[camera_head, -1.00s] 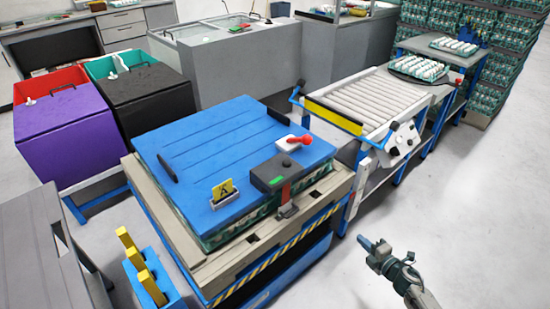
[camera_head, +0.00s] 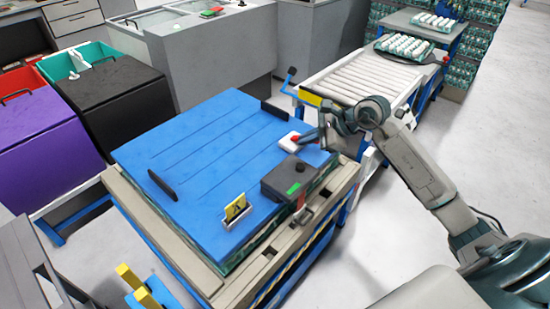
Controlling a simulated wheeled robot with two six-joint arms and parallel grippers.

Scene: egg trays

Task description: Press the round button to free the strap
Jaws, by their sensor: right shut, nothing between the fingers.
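A blue lid (camera_head: 200,165) covers the crate stack in the middle. On its near right edge sits a dark box (camera_head: 283,184) with a green label and a round dark knob (camera_head: 303,168) on top. A reddish strap (camera_head: 300,202) hangs down the crate side below this box. Behind the box, a white block (camera_head: 287,143) with a red part (camera_head: 295,139) lies on the lid. My left gripper is not in view.
Black handles (camera_head: 162,185) stick up from the lid. A roller conveyor (camera_head: 352,78) is behind my right arm. Purple and black bins (camera_head: 118,100) stand at left. The floor at right is clear.

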